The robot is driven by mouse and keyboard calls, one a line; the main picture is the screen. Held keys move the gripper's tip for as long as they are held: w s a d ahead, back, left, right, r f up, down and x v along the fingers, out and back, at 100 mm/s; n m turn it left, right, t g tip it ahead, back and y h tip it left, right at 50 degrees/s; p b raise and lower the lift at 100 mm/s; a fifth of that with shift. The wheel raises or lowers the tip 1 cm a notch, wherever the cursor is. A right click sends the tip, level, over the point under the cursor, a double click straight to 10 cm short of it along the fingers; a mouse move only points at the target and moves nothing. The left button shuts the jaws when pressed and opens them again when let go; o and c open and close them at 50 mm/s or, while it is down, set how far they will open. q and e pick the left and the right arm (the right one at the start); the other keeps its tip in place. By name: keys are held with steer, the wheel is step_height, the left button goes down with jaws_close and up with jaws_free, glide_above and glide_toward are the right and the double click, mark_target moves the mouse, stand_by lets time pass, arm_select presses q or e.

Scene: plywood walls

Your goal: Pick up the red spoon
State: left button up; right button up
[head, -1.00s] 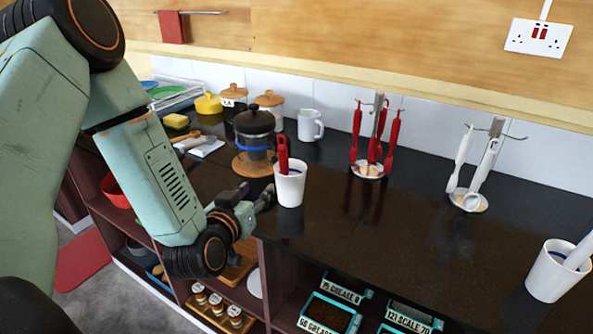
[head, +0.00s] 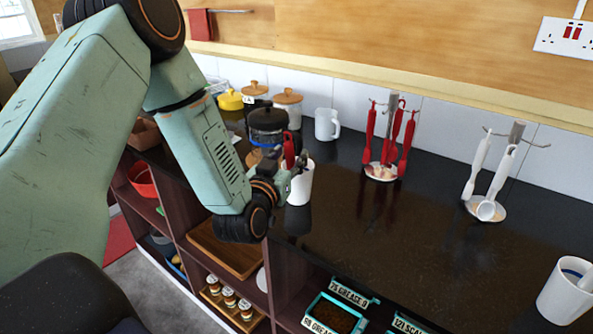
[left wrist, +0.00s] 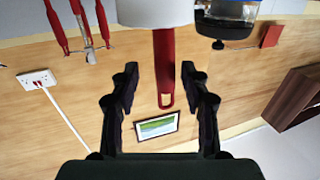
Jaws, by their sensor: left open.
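The red spoon (head: 289,150) stands handle up in a white cup (head: 301,188) near the counter's front edge. Its bowl is hidden inside the cup. My left gripper (head: 294,170) is beside the cup's upper left side, partly covering the cup. In the left wrist view, which is upside down, the red spoon's handle (left wrist: 164,72) lies between the two fingers of my open left gripper (left wrist: 159,76), with a gap on each side. The white cup (left wrist: 155,12) is at the top edge there. My right gripper is not in view.
A glass coffee press (head: 267,124) stands behind my left gripper, with a white mug (head: 327,125) to its right. A rack holds red utensils (head: 405,145) and another holds white ones (head: 476,165). The counter (head: 400,240) in front of them is clear.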

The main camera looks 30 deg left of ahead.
arm_select(q)
steer(key=shift+w+a+f, duration=0.2)
steer(key=shift+w+a, duration=0.7)
steer(key=shift+w, duration=0.15)
steer(key=shift+d+r, duration=0.2)
steer(key=shift+d, duration=0.3)
steer(key=shift+c, duration=0.3)
steer(key=shift+w+d, duration=0.1)
steer(key=shift+c, duration=0.8)
steer(key=shift+a+f, duration=0.2)
steer(key=shift+a, duration=0.25)
steer(key=c, duration=0.4)
steer(key=shift+d+r, duration=0.1)
steer(key=shift+d, duration=0.05)
jaws_close()
steer(key=shift+d, duration=0.15)
